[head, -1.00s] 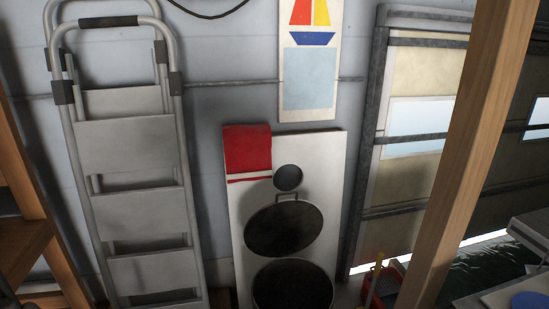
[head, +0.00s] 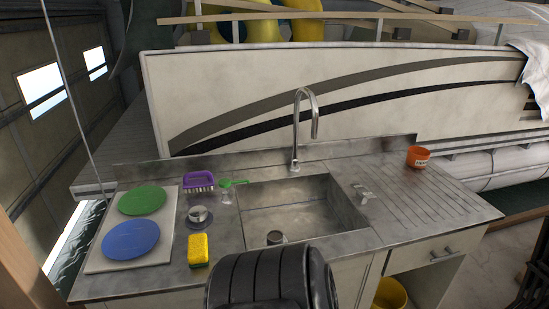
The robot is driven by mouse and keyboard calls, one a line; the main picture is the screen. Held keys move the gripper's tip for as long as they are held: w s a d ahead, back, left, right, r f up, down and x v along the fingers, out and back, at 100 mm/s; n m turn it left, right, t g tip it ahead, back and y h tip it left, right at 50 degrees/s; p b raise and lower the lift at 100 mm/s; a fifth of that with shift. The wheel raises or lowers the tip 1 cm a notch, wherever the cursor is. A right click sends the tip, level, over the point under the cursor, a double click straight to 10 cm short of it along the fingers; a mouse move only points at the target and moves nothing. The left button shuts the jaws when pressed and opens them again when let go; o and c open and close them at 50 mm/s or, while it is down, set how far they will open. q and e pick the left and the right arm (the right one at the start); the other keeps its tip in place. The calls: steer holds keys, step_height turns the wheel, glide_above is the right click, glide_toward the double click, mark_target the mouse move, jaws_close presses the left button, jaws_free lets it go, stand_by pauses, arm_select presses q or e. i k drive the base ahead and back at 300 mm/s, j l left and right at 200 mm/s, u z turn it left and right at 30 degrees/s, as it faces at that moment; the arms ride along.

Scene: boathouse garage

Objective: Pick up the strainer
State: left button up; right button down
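What looks like the strainer (head: 226,184) is a small green-rimmed piece with a short green handle pointing right. It is on the steel counter just left of the sink basin, beside a purple brush (head: 199,180). A pale, see-through part shows below its rim; I cannot tell whether this is its mesh or a separate cup under it. Neither of my grippers is in view.
The sink (head: 290,215) has a tall tap (head: 297,130) behind it. Left are a board with green (head: 142,200) and blue (head: 131,239) discs, a metal cup (head: 199,214) and a yellow sponge (head: 198,249). An orange pot (head: 418,157) stands right. A black ribbed shape (head: 262,280) blocks the front.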

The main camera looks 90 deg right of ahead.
mark_target(273, 238)
steer(key=z, duration=2.75)
